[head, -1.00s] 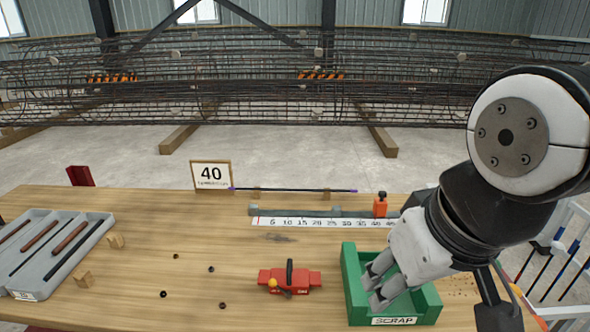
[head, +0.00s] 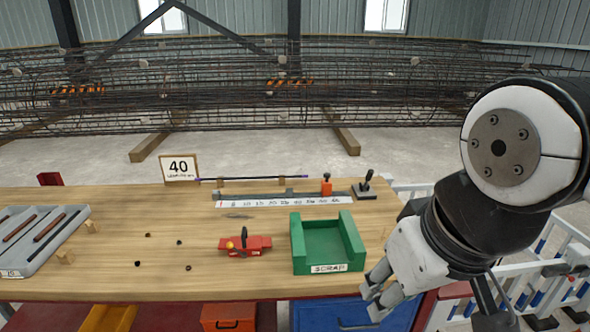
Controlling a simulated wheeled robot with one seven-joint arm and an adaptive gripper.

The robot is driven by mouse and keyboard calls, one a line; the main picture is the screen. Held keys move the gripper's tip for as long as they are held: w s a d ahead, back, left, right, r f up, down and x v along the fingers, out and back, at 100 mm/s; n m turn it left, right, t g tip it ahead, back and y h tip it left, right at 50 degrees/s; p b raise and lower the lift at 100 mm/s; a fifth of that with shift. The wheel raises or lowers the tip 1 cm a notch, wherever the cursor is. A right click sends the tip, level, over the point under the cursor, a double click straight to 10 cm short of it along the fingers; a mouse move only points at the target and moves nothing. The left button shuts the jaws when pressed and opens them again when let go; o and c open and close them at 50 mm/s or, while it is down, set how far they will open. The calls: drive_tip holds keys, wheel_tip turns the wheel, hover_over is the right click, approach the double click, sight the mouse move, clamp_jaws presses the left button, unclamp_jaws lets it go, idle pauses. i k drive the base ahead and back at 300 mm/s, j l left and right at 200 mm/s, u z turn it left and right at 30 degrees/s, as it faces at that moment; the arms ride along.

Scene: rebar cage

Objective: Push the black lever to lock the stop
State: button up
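The black lever (head: 368,178) stands upright on a dark base at the right end of the measuring rail, at the back right of the bench. The orange stop (head: 326,187) sits on the rail (head: 290,193) just left of the lever, above the white number scale (head: 284,202). My gripper (head: 372,293) is low at the bench's front right edge, right of the green scrap tray and well in front of the lever. Its fingers look apart with nothing between them. It touches neither lever nor stop.
The green scrap tray (head: 297,249) stands beside my gripper. A red tool (head: 245,245) and several small dark pieces lie left of it. A white railing (head: 540,262) is at the right.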

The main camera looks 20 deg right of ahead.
sight(371, 172)
drive_tip(key=z, duration=0.4)
drive_tip(key=j+z, duration=0.15)
drive_tip(key=z, duration=0.3)
drive_tip(key=i+j+z, duration=0.1)
drive_tip(key=z, duration=0.75)
drive_tip(key=j, duration=1.15)
drive_tip(key=j+z, duration=0.1)
drive_tip(key=j, duration=1.05)
drive_tip(key=k+j, duration=0.15)
drive_tip(key=j, duration=1)
drive_tip(key=i+z, duration=0.05)
